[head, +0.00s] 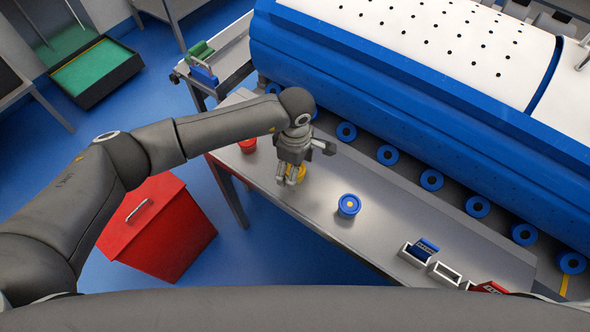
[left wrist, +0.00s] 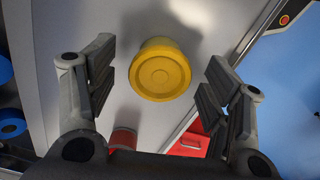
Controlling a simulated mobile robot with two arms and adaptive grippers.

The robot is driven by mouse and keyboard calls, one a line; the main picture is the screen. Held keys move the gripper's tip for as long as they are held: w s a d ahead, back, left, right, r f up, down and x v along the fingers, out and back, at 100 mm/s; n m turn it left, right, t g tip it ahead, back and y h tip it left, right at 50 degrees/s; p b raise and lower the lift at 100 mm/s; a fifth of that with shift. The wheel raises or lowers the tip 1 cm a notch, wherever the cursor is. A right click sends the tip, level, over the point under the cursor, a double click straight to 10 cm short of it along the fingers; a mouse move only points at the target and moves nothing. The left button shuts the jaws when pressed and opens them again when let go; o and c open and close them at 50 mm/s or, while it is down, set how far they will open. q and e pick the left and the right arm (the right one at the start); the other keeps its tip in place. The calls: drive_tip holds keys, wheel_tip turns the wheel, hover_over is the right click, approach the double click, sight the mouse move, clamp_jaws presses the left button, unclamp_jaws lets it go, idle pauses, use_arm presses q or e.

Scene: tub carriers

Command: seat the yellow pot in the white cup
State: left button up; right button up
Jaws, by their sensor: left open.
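The yellow pot (head: 301,171) stands on the grey bench, mostly hidden behind my left gripper (head: 291,179) in the head view. The left wrist view shows its round yellow face (left wrist: 160,72) between and beyond the spread fingers, with gaps on both sides. My left gripper (left wrist: 160,98) is open and holds nothing. A white square-rimmed holder (head: 440,278), which looks empty and may be the white cup, stands at the bench's near right. My right gripper is not in view.
A blue pot (head: 349,208) stands to the right of the gripper, a red pot (head: 247,147) to its left. A blue piece (head: 427,247) and a red piece (head: 489,287) are by the white holders. The big blue machine (head: 400,95) borders the bench behind.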

use_arm(q)
drive_tip(key=c, duration=1.1)
drive_tip(key=shift+c, duration=0.2)
drive_tip(key=shift+r, duration=0.1)
